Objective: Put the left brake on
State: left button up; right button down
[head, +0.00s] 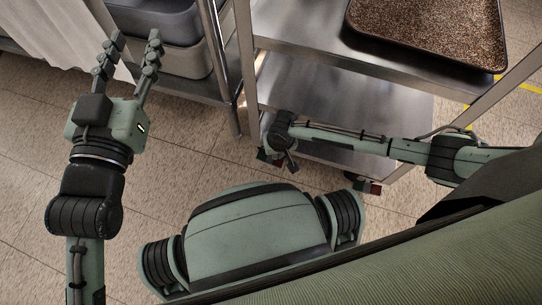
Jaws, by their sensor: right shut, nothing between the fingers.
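A steel cart (340,84) with shelves stands at the upper right. Its near left caster (264,155) is at the foot of the left post, largely covered by my right arm's end; its left brake cannot be made out clearly. The near right caster (358,181) shows a small red tab (376,188). My right gripper (290,163) is shut and empty, low beside the left caster, and small in the picture; I cannot tell whether it touches the brake.
A brown speckled tray (425,30) lies on the cart's top. Left of the cart stands another rack with grey bins (175,55) and a white cloth (65,30). The tiled floor (190,165) is clear in front of the cart.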

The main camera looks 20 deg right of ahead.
jog(key=shift+r+p, duration=0.3)
jog(key=shift+r, duration=0.25)
jog(key=shift+r+p, duration=0.2)
jog(key=shift+p, duration=0.35)
jog(key=shift+r+p, duration=0.25)
jog(key=shift+p, duration=0.05)
jog(key=shift+r, duration=0.25)
jog(key=shift+r+p, duration=0.25)
jog(key=shift+p, duration=0.3)
jog(key=shift+r+p, duration=0.3)
jog(key=shift+p, duration=0.1)
pick_arm(q)
jog(key=s+a+f+g+y, duration=0.3)
jog(key=s+a+f+g, duration=0.2)
jog(key=a+f, duration=0.2)
jog(key=s+a+f+n+g+y, duration=0.1)
jog(key=s+a+f+g+y, duration=0.2)
jog(key=a+f+g, duration=0.3)
notch_tip(320, 180, down, 4)
jog(key=shift+s+a+f+n+y, duration=0.1)
jog(key=shift+s+a+n+y, duration=0.25)
jog(key=shift+s+a, duration=0.45)
pick_arm(e)
jog(key=shift+r, duration=0.15)
